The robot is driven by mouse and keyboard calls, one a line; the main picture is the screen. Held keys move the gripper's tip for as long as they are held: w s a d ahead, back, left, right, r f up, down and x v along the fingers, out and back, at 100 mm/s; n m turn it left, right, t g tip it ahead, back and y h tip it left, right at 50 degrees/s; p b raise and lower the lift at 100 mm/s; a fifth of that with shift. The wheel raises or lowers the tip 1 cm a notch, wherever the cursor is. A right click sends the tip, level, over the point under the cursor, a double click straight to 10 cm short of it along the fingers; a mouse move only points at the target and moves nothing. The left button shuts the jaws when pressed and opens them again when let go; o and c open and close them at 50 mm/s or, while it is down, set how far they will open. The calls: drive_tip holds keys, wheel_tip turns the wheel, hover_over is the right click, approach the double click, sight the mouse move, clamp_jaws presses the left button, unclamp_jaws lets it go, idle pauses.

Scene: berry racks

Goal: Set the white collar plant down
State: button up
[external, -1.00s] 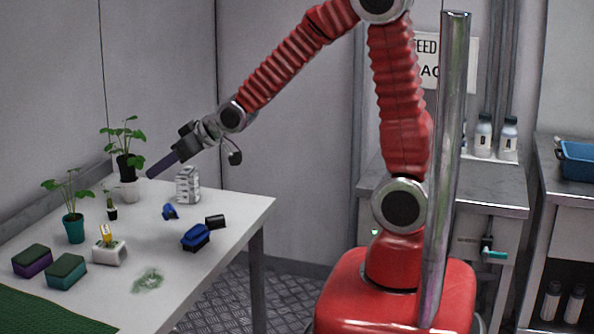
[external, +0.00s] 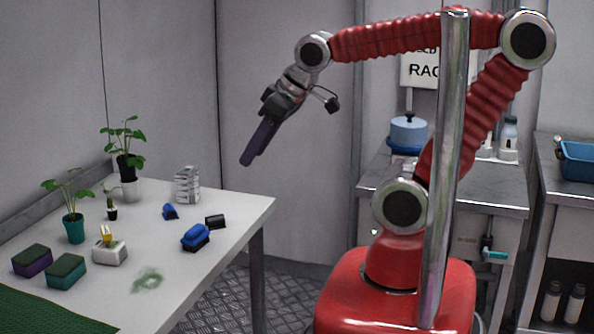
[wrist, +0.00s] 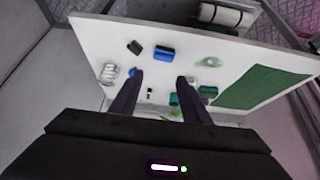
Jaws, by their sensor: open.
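The white collar plant, a leafy green plant in a black pot (external: 126,168) with a white lower part (external: 127,189), stands upright at the back of the white table (external: 236,212) in the external view. My gripper (external: 246,161) is up in the air, to the right of the plant and clear of it. In the wrist view its two dark fingers (wrist: 160,78) are apart with nothing held between them. I cannot make out the white collar plant for certain in the wrist view.
A plant in a teal pot (external: 75,228), a small potted plant (external: 111,210), a wire-like white stack (external: 188,184), blue brushes (external: 196,237), sponges (external: 66,271) and a green mat (external: 40,312) are on the table.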

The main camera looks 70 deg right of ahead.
drive_tip(key=shift+g, duration=0.4)
drive_tip(key=s, duration=0.4)
drive_tip(key=shift+s+a, duration=0.2)
drive_tip(key=shift+s, duration=0.05)
idle(0.6)
